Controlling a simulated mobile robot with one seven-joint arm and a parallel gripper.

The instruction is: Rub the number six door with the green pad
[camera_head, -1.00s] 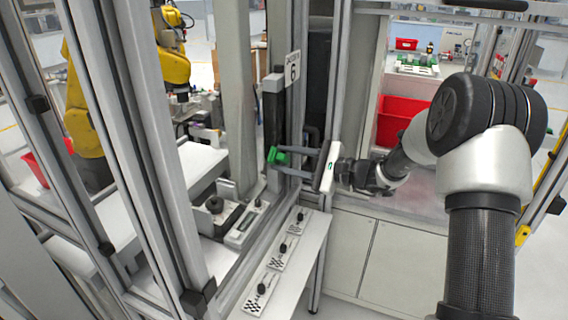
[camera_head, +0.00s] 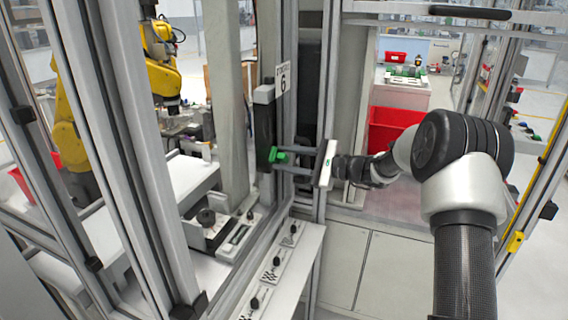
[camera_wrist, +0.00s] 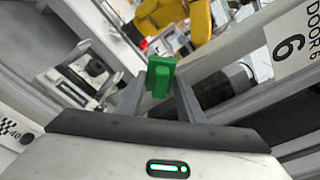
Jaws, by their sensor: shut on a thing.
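My gripper (camera_head: 282,162) is shut on the green pad (camera_head: 277,155), which sticks out past its fingertips. The green pad also shows in the wrist view (camera_wrist: 161,76), upright between the two fingers. The number six door (camera_head: 240,235) is a grey-framed panel at the left of my gripper in the head view. Its sign with a 6 (camera_head: 283,78) is above my gripper, and the sign also shows in the wrist view (camera_wrist: 292,44) at the upper right. The pad is close to the door's frame; I cannot tell whether it touches.
A white shelf (camera_head: 282,270) with several black knobs runs below my gripper. A yellow robot arm (camera_head: 68,125) stands behind the frames at the left. A red bin (camera_head: 392,128) is behind my arm. Frame posts stand close around my gripper.

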